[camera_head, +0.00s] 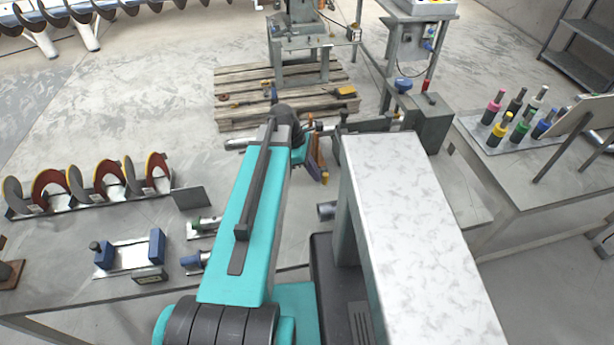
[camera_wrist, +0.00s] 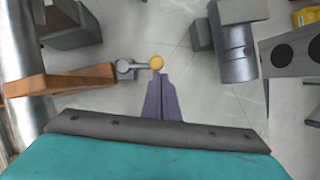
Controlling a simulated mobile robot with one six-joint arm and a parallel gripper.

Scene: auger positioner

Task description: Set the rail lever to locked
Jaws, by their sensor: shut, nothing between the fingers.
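A small grey lever with a yellow ball knob (camera_wrist: 156,62) shows in the wrist view. Its arm runs left to an orange-brown block (camera_wrist: 70,82) beside a round metal bar (camera_wrist: 25,75). I take this to be the rail lever; no locked marking is legible. My gripper (camera_wrist: 162,77) is shut and empty, its purple fingers pointing at the knob. The tips are right by the knob; I cannot tell whether they touch it. In the head view my gripper (camera_head: 315,172) is small and partly hidden by my arm, with the yellow knob (camera_head: 325,178) near its tip.
A grey box (camera_head: 430,122) with a red-topped and a blue-topped control stands right of the bar. Auger flights (camera_head: 105,178) and blue fixtures (camera_head: 155,245) lie on the left of the bench. Coloured-cap bottles (camera_head: 502,115) stand on the right table.

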